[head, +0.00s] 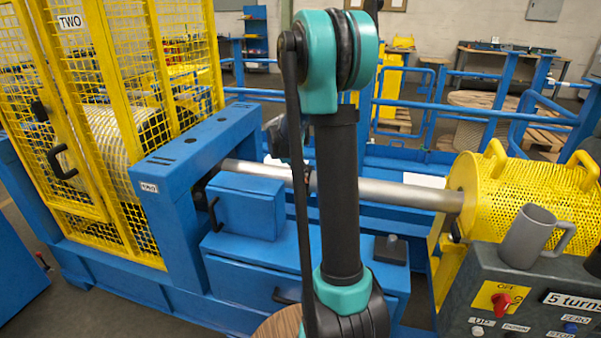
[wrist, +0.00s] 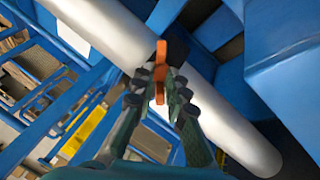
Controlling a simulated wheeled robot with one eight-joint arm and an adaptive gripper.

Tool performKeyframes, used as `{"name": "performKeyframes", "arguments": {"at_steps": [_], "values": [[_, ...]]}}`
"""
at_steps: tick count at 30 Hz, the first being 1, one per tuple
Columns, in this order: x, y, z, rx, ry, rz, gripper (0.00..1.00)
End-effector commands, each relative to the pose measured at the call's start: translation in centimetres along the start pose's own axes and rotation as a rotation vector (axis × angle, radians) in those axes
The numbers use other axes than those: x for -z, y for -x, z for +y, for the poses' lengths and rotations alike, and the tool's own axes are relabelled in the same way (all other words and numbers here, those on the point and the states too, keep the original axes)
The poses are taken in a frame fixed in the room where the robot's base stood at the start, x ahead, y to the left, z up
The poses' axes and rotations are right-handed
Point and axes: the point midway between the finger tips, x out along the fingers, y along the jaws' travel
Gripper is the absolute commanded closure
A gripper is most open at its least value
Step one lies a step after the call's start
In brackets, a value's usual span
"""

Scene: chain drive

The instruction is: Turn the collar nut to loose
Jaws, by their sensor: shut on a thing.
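The grey shaft (head: 395,193) runs across the head view and diagonally through the wrist view (wrist: 224,119). An orange piece, apparently the handle of the collar nut (wrist: 160,50), stands out beside a dark collar on the shaft. My gripper (wrist: 161,76) is shut on this orange piece, with one finger on each side of it. In the head view my own arm hides most of the collar and the gripper. The setting of the nut cannot be read.
A yellow mesh cage (head: 110,110) stands left and a perforated yellow guard (head: 525,190) right. A grey mug (head: 527,238) sits on the control box (head: 475,300) at the right front. Blue frame parts (head: 240,205) lie close to the shaft.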

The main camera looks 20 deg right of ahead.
Motion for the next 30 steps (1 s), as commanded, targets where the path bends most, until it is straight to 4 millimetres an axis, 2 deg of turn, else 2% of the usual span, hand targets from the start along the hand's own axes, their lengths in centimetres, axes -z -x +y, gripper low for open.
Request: {"name": "performKeyframes", "arguments": {"at_steps": [13,14,18,26,30], "values": [[-0.01,0.01,-0.04,0.001,0.0,0.0,1.0],[-0.02,0.01,-0.04,0.001,0.0,0.0,0.83],[-0.01,0.01,-0.03,0.0,0.0,0.0,0.66],[-0.01,0.02,-0.01,0.0,0.0,0.0,0.66],[0.01,0.64,-0.03,0.001,0.0,0.0,0.66]]}}
